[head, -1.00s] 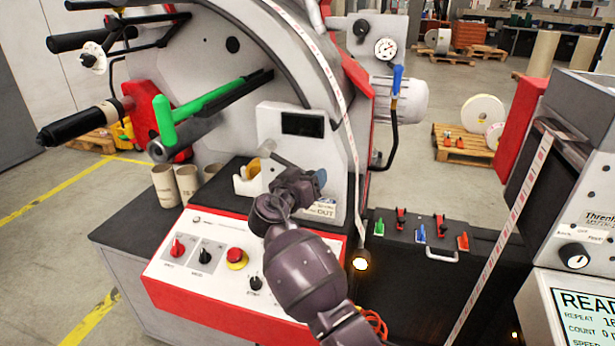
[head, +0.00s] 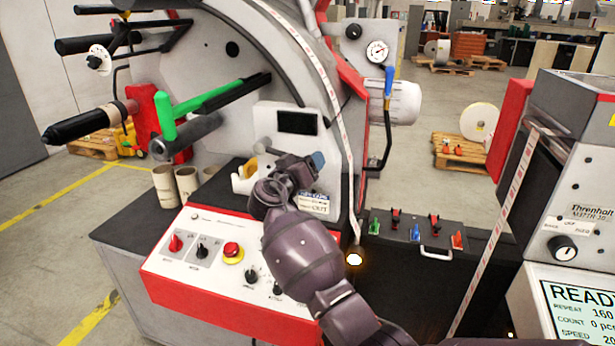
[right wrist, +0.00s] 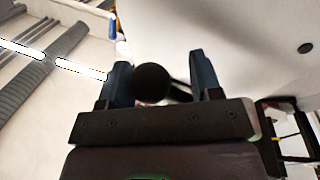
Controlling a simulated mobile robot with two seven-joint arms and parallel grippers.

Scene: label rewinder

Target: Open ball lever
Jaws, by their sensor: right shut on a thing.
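A black ball knob (right wrist: 152,85) shows in the right wrist view between the two blue fingers of my right gripper (right wrist: 160,80). A dark rod shows just right of the ball. My right gripper is shut on this ball lever, though a gap seems to show beside the right finger. In the head view the right gripper (head: 318,160) is in front of the grey machine panel, just below the small dark display (head: 297,123). There the ball is hidden by my gripper and wrist. My left gripper is in neither view.
A tape dispenser (head: 246,181) stands left of my wrist, with cardboard cores (head: 187,184) farther left. The red-edged control panel (head: 215,270) lies below my forearm. A blue lever (head: 389,80) hangs under a gauge (head: 377,51). A paper web (head: 335,110) runs down right of the gripper.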

